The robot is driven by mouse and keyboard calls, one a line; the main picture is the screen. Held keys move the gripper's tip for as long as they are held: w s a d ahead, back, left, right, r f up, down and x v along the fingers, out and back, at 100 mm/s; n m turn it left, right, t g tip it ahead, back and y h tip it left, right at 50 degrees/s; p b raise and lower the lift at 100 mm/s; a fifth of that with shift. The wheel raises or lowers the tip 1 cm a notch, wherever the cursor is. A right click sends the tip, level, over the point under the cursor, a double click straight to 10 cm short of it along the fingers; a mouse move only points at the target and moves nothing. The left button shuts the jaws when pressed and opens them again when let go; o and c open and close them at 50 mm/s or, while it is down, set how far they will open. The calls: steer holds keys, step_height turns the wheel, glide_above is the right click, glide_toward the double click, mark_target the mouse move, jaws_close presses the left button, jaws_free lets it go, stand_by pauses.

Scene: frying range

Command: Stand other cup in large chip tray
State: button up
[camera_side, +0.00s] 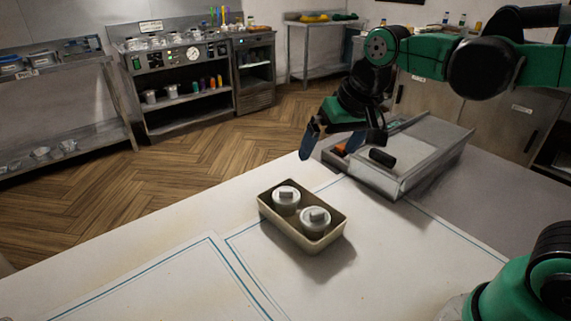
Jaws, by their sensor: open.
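A small beige tray (274,222) stands on the white table and holds two pale grey round cups, a left cup (286,199) and a right cup (314,221), both upright. A larger grey metal tray (388,183) with sloping sides stands behind and to the right. Which of these the task calls the large chip tray is not marked. A dark cylinder (382,158) lies in the metal tray. My gripper (335,143) is open at the metal tray's left end, with one blue fingertip showing. It is apart from both cups. An orange patch near the fingers is too small to identify.
Blue lines mark the white table (150,270), which is clear at the front left. A steel shelf unit (185,90) and a side table (320,45) stand across the wooden floor. My green arm spans the upper right.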

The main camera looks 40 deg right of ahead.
steer(key=s+f+n+t, duration=0.2)
steer(key=s, duration=0.1)
steer(key=s+d+f+n, duration=0.1)
steer(key=shift+s+f+t, duration=0.15)
steer(key=shift+s+t, duration=0.15)
steer(key=shift+t, duration=0.1)
stand_by(0.9)
